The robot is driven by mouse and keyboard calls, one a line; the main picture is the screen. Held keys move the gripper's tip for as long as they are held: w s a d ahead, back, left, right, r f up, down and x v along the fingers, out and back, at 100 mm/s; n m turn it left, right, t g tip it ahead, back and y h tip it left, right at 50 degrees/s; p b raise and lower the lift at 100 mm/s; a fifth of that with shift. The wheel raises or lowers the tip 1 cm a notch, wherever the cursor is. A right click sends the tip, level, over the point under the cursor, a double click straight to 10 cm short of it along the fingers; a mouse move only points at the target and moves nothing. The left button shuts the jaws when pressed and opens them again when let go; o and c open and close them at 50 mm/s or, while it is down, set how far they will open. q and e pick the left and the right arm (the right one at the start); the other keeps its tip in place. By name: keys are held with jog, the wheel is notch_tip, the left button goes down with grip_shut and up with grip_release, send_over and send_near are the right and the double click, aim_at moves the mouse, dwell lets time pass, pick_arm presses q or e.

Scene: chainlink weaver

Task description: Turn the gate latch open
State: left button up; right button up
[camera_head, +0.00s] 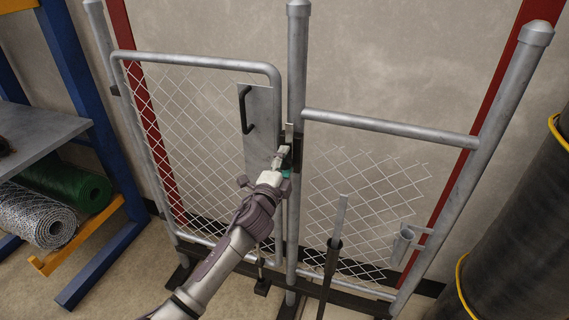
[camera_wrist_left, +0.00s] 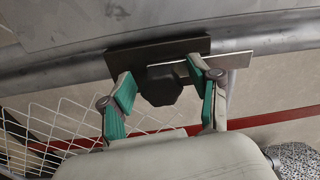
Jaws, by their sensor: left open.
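The gate (camera_head: 195,57) is a grey tube frame with diamond wire mesh, standing left of the central post (camera_head: 297,60). A metal plate with a black pull handle (camera_head: 244,110) is on its right side. The gate latch (camera_head: 298,150) is a dark piece with a pale bar at the post, partly hidden by my gripper. In the left wrist view, the latch has a dark blocky hub (camera_wrist_left: 160,86) and a flat metal bar (camera_wrist_left: 240,58). My left gripper (camera_head: 284,160) is open at the latch, its green-padded fingers either side of the hub. Contact is unclear. My right gripper is out of view.
A fixed frame with partial mesh (camera_head: 365,195) stands right of the post. A dark upright holder (camera_head: 331,262) with a pale strip stands in front. Left is a blue rack with rolls of mesh (camera_head: 40,220). Large dark rolls (camera_head: 520,200) stand at right.

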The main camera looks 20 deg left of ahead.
pick_arm(q)
jog(key=s, duration=1.2)
jog(key=shift+a+f, duration=0.2)
jog(key=shift+f, duration=0.05)
jog(key=s+a+f+n+g, duration=0.1)
jog(key=s+f+n+g, duration=0.15)
jog(key=f, duration=0.85)
jog(key=s+a+f+n+g, duration=0.1)
jog(key=f+g, duration=0.2)
jog(key=f, duration=0.8)
jog(key=s+a+f+n+g, duration=0.1)
jog(key=s+f+n+g, duration=0.1)
jog(key=s+f, duration=0.45)
jog(key=s+f+n+g, duration=0.2)
jog(key=s+f, duration=0.1)
jog(key=f, duration=0.7)
jog(key=s+f+n+g, duration=0.2)
jog(key=s+f, duration=0.4)
jog(key=s, duration=0.6)
jog(key=s+f+n+g, duration=0.2)
jog(key=s+f, duration=0.5)
jog(key=s, duration=0.5)
jog(key=s+f+n+g, duration=0.3)
jog(key=s+f, duration=0.4)
jog(key=s, duration=0.5)
jog(key=shift+g+y, duration=0.3)
jog(key=shift+g, duration=0.15)
